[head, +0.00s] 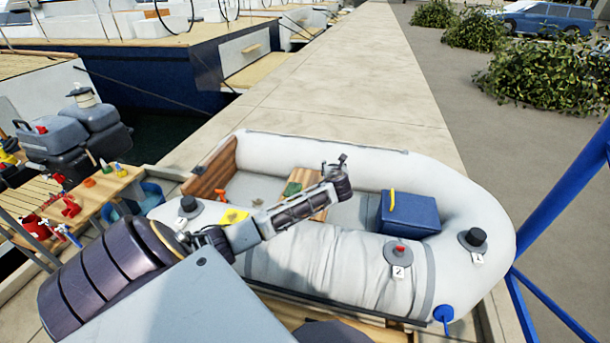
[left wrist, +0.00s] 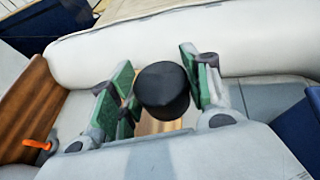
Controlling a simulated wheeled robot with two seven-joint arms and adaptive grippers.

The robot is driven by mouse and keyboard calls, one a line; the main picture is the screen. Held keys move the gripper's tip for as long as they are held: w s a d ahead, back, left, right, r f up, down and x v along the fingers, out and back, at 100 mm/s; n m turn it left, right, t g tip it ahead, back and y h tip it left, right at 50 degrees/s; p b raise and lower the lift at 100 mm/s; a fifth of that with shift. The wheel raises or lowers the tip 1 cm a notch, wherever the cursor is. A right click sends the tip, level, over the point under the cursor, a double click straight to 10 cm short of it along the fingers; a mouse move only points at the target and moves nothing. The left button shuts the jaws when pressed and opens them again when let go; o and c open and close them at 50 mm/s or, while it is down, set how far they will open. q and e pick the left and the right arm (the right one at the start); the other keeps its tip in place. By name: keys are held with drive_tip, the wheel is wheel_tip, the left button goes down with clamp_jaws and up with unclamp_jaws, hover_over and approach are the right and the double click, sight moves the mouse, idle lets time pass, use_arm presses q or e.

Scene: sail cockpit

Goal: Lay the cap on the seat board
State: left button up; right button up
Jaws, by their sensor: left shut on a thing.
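My left gripper (head: 342,165) is over the inside of the grey inflatable dinghy. In the left wrist view its green-padded fingers (left wrist: 162,90) are shut on a black round cap (left wrist: 162,85), which sits between them. In the head view the cap is too small and dark to tell from the gripper. The wooden seat board (head: 307,177) spans the dinghy, partly hidden by my left arm. A strip of it (left wrist: 152,126) shows below the cap. The cap looks held above the board; the gap is hard to judge. My right gripper is not in view.
The near tube has a valve with a red centre (head: 398,250) marked 2; a black-capped valve (head: 473,239) is marked 1. A tool table (head: 110,190) stands at left.

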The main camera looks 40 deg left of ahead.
use_arm(q)
drive_tip(key=s+a+f+n+g+y, duration=0.1)
drive_tip(key=s+a+f+n, duration=0.1)
drive_tip(key=s+a+f, duration=0.1)
drive_tip(key=shift+s+a+f+g+y, duration=0.2)
drive_tip(key=shift+s+a+g+y, duration=0.15)
drive_tip(key=shift+s+a, duration=0.4)
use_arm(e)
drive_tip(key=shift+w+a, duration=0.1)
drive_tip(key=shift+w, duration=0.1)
use_arm(q)
drive_tip(key=shift+w+f, duration=0.1)
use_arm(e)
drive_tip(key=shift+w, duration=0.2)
use_arm(q)
wheel_tip(320, 180, down, 4)
drive_tip(key=shift+f+b, duration=0.15)
drive_tip(key=shift+b, duration=0.65)
drive_tip(key=shift+f, duration=0.7)
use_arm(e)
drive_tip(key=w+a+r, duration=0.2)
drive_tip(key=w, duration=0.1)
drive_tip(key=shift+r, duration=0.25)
